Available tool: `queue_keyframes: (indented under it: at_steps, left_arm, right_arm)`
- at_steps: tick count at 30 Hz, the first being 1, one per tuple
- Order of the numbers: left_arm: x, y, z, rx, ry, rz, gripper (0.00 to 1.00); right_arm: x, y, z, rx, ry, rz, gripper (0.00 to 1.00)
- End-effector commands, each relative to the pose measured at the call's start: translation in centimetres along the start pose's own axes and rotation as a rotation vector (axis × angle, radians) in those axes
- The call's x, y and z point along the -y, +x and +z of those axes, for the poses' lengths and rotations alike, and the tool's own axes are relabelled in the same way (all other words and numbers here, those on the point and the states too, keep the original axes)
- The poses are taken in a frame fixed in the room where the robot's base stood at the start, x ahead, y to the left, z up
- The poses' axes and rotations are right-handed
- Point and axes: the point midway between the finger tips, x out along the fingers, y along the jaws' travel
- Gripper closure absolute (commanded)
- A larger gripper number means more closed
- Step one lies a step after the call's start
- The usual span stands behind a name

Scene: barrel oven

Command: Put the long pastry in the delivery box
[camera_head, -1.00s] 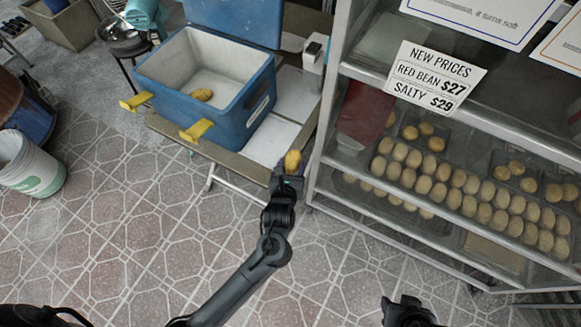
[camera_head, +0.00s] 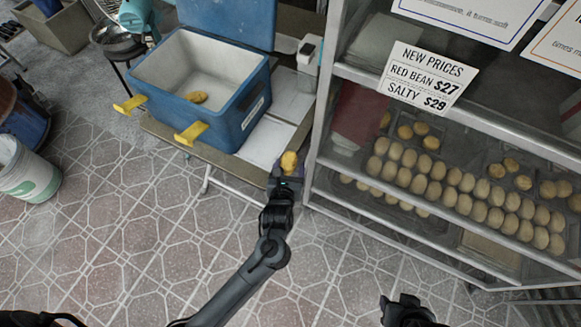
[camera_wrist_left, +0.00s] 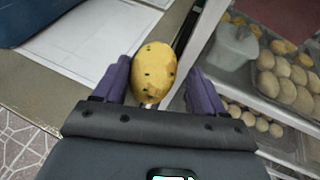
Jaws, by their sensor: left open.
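The blue delivery box (camera_head: 224,127) stands open on a low table, with a white inside. One golden pastry (camera_head: 197,97) lies on its floor. Another golden, oval pastry (camera_head: 289,160) is at the tips of my left gripper (camera_head: 287,171), near the table's right end by the cabinet. In the left wrist view this pastry (camera_wrist_left: 153,73) has dark specks and sits between the open purple fingers, with a visible gap to the right finger. I cannot tell what supports it. My right gripper (camera_head: 408,308) is at the bottom edge, its fingers unclear.
A glass-fronted cabinet (camera_head: 312,130) on the right holds trays of several round pastries (camera_head: 465,181) and a price sign (camera_head: 427,76). Yellow latches (camera_head: 190,133) stick out from the box front. A white bucket (camera_head: 28,172) stands on the left. The tiled floor in front is clear.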

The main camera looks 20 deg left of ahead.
Motion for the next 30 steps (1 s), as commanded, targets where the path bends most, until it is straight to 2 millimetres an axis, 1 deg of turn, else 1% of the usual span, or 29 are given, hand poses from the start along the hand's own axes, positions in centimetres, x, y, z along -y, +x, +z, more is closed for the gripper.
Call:
queue_keyframes:
  at_steps: [1,3,4,5,9,15,18,22,26,29,30]
  left_arm:
    - [-0.9,0.0,-0.8,-0.029,0.006,0.019,0.19]
    - [-1.0,-0.3,-0.2,-0.030,0.008,0.020,0.19]
    - [-0.8,-0.9,-0.7,-0.033,0.004,0.018,0.19]
    - [-0.8,-1.4,-0.7,-0.032,0.002,0.018,0.19]
    - [-0.6,-3.8,-0.3,-0.027,0.002,0.013,0.19]
    - [-0.3,-6.5,0.0,-0.021,0.003,0.010,0.19]
    - [-0.3,-7.2,0.1,-0.018,0.003,0.010,0.19]
    - [-0.4,-7.7,0.1,-0.024,0.033,0.004,0.19]
    - [-0.7,-7.9,-0.2,-0.055,0.172,-0.028,0.19]
    - [-1.2,-8.4,-0.8,-0.098,0.382,-0.085,0.19]
    - [-1.5,-8.6,-1.0,-0.116,0.490,-0.116,0.19]
  right_arm:
    - [0.0,-0.6,-0.2,0.000,0.000,0.000,0.57]
    - [-0.1,-1.3,-0.4,0.000,0.000,0.000,0.57]
    - [-0.1,-1.1,-0.3,0.000,-0.001,0.001,0.57]
    - [-0.1,-1.2,-0.4,-0.002,-0.002,0.003,0.57]
    - [-0.2,-1.6,-0.6,-0.002,-0.004,0.003,0.57]
    - [-0.1,-2.0,-0.5,0.003,-0.005,0.003,0.57]
    - [-0.2,-2.1,-0.6,0.003,-0.006,0.004,0.57]
    - [-0.2,-2.1,-0.6,0.002,-0.006,0.004,0.57]
    - [-0.2,-2.1,-0.6,0.002,-0.006,0.004,0.57]
    - [-0.2,-2.1,-0.6,0.002,-0.006,0.004,0.57]
    - [-0.2,-2.1,-0.6,0.002,-0.005,0.004,0.57]
